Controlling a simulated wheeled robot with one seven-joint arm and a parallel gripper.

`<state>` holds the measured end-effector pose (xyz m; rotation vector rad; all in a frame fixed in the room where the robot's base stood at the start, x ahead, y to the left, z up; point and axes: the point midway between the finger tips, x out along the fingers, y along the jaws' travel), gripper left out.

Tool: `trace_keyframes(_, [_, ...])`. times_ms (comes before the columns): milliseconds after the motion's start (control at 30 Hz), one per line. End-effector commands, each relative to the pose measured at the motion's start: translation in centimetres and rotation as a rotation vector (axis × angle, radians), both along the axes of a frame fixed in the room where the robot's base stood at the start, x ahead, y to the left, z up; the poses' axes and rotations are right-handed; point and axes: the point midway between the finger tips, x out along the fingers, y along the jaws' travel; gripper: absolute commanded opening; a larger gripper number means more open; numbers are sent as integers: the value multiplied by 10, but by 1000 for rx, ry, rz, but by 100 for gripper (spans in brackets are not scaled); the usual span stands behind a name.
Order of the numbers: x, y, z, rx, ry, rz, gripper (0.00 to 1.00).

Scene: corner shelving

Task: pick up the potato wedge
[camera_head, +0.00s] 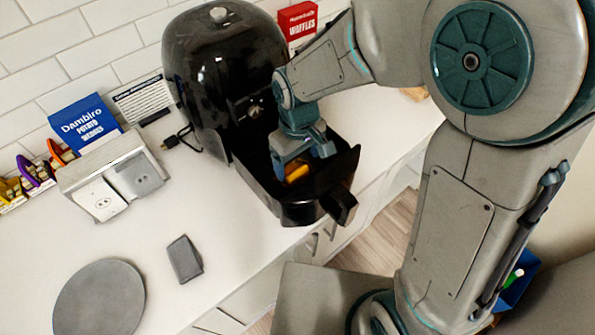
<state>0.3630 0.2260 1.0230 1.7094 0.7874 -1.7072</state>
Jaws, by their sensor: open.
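An orange-yellow potato wedge (297,172) lies in the open drawer (334,172) of a black air fryer (222,65). My gripper (302,160) points down into the drawer, just above or around the wedge. Its jaws are open. Part of the wedge is hidden behind the fingers, and I cannot tell whether they touch it. The drawer handle (341,204) sticks out toward the front.
A red waffles box (297,20) stands behind. A round grey plate (98,300) and a small dark grey item (184,259) lie on the white counter, with bare space around them.

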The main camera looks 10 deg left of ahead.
Motion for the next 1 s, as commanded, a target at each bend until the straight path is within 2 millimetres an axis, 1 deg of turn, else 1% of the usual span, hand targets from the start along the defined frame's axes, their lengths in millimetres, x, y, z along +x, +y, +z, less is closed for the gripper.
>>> trace_keyframes(300, [3,-2,-37,-3,4,2,80])
trace_keyframes(400, [4,-2,-45,-2,3,2,80])
trace_keyframes(500, [4,-2,-49,-2,1,1,80])
trace_keyframes(700, [4,-2,-49,-1,1,1,80])
trace_keyframes(733, [4,-2,-49,-1,1,1,74])
trace_keyframes(767, [4,-2,-49,-1,1,1,66])
trace_keyframes(800, [4,-2,-49,-1,1,1,55])
trace_keyframes(867, [4,-2,-49,-1,1,1,38])
trace_keyframes(900, [4,-2,-49,-1,1,1,32])
trace_keyframes(1000, [4,-2,-49,-1,1,1,32])
